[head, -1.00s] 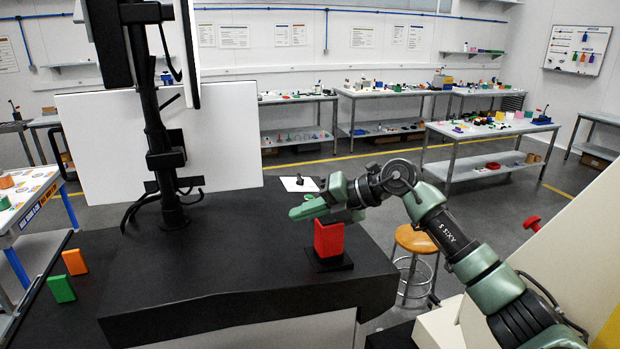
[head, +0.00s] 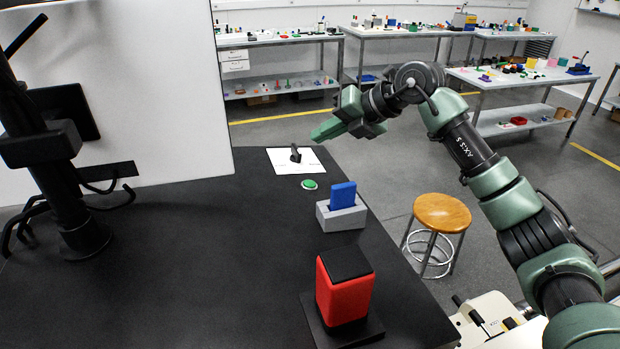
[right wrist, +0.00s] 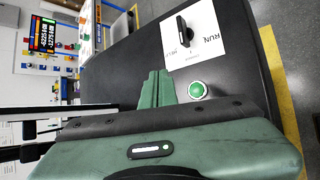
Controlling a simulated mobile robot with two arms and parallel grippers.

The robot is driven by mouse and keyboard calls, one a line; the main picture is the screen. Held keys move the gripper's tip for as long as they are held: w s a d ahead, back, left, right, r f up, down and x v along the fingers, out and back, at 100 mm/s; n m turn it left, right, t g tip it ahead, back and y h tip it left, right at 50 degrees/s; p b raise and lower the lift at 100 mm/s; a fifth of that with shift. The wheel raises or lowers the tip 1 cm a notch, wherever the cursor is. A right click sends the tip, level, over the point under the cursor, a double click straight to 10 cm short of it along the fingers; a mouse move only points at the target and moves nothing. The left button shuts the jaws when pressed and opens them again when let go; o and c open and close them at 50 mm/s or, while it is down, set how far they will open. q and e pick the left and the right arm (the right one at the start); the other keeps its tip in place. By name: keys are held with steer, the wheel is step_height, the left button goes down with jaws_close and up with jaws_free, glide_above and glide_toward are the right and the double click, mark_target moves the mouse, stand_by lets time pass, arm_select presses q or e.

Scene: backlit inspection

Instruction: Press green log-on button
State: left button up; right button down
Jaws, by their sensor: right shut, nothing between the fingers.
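The green log-on button (head: 309,184) is a small round green cap in a pale ring on the black desk. It sits just in front of a white card with a dark switch (head: 294,156). My right gripper (head: 318,134) is shut and empty, held above the desk over the card's right side. In the right wrist view the button (right wrist: 197,90) shows just right of the closed fingertips (right wrist: 156,76), apart from them in the picture. The card (right wrist: 190,35) lies beyond, marked RUN. My left gripper is not in view.
A grey holder (head: 341,214) with a blue card (head: 342,195) stands right of the button. A red block with a black top (head: 344,290) stands nearer, on a black base. A monitor stand (head: 60,170) is at left. A wooden stool (head: 441,213) is beyond the desk's right edge.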

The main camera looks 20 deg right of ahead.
mark_target(309, 184)
steer(key=f+b, duration=0.2)
steer(key=a+f+b, duration=0.1)
steer(key=f+b, duration=0.1)
steer(key=f, duration=0.1)
steer(key=f+b, duration=0.2)
steer(key=f, duration=0.1)
steer(key=shift+s+a, duration=0.2)
steer(key=shift+a+f, duration=0.1)
steer(key=shift+f, duration=0.15)
stand_by(1.9)
steer(key=shift+f, duration=0.4)
steer(key=shift+a+f+b, duration=0.1)
steer(key=shift+f+b, duration=0.35)
stand_by(0.7)
steer(key=shift+r, duration=0.1)
steer(key=shift+r+p, duration=0.65)
steer(key=shift+r, duration=0.1)
